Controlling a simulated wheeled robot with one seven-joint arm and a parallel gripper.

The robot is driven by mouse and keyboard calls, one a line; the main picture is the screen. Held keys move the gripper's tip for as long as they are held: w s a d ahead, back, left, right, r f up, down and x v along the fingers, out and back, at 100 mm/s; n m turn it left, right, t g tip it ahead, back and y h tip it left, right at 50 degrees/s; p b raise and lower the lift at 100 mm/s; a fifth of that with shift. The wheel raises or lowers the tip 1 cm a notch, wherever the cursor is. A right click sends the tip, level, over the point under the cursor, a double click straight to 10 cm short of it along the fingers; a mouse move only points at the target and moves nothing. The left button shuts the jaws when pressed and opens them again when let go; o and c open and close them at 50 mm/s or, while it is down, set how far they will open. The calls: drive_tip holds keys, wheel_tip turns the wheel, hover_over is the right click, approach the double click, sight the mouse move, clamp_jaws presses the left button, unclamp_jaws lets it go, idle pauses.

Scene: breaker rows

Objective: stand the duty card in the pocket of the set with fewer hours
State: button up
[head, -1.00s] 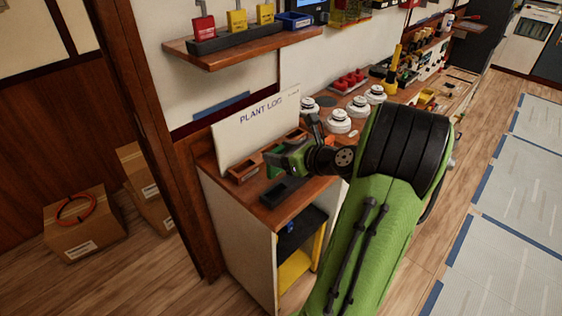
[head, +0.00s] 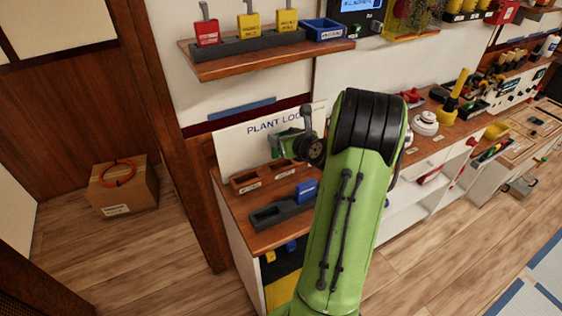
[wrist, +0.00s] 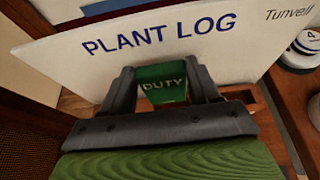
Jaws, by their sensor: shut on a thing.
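The green duty card (wrist: 163,85), marked DUTY, is between the two dark fingers of my gripper (wrist: 165,90) in the wrist view. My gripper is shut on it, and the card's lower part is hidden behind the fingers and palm. In the head view my gripper (head: 284,144) is in front of the white PLANT LOG board (head: 240,142), above the worktop. Below it is a brown wooden holder (head: 248,183) with slots and small white labels, partly behind my arm. Part of the holder shows right of the fingers in the wrist view (wrist: 246,97). I cannot read any hours.
A dark grey tray (head: 268,216) and a blue block (head: 306,190) sit on the worktop in front of the holder. A shelf (head: 250,62) with red and yellow padlocks hangs above. White round devices (head: 425,124) stand to the right.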

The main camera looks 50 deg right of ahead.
wheel_tip(320, 180, down, 7)
drive_tip(key=shift+b, duration=1.1)
drive_tip(key=shift+d+r, duration=0.1)
drive_tip(key=shift+r, duration=0.05)
drive_tip(key=o, duration=1.1)
drive_tip(key=shift+c, duration=0.2)
